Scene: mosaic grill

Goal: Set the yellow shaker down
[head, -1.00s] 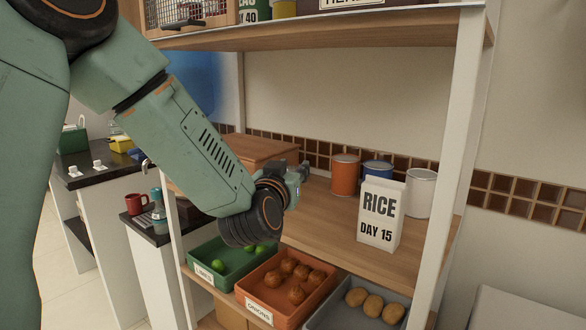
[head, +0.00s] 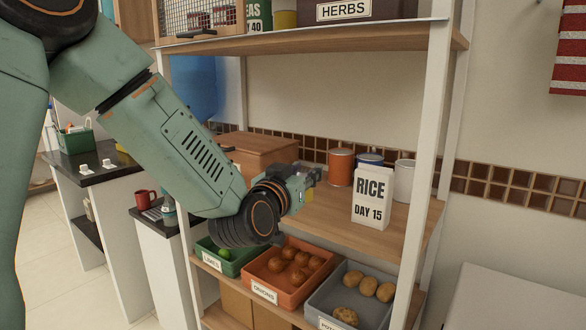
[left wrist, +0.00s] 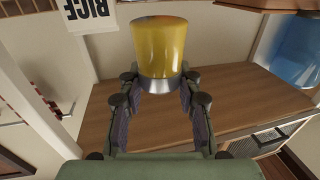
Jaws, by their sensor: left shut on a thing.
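The yellow shaker (left wrist: 160,48), with a silver-grey band at one end, is between the fingers of my left gripper (left wrist: 158,90) in the left wrist view. The fingers are shut on it near that band. In the head view my left gripper (head: 306,184) is over the wooden middle shelf (head: 330,206), left of the rice box. I cannot tell whether the shaker touches the shelf. My right gripper is not in view.
A white rice box (head: 371,200) stands right of my gripper, with an orange can (head: 340,168) and others behind. A wooden box (head: 255,150) is behind left. Crates of limes (head: 237,262), onions (head: 282,295) and potatoes (head: 330,308) sit below. Shelf in front is partly clear.

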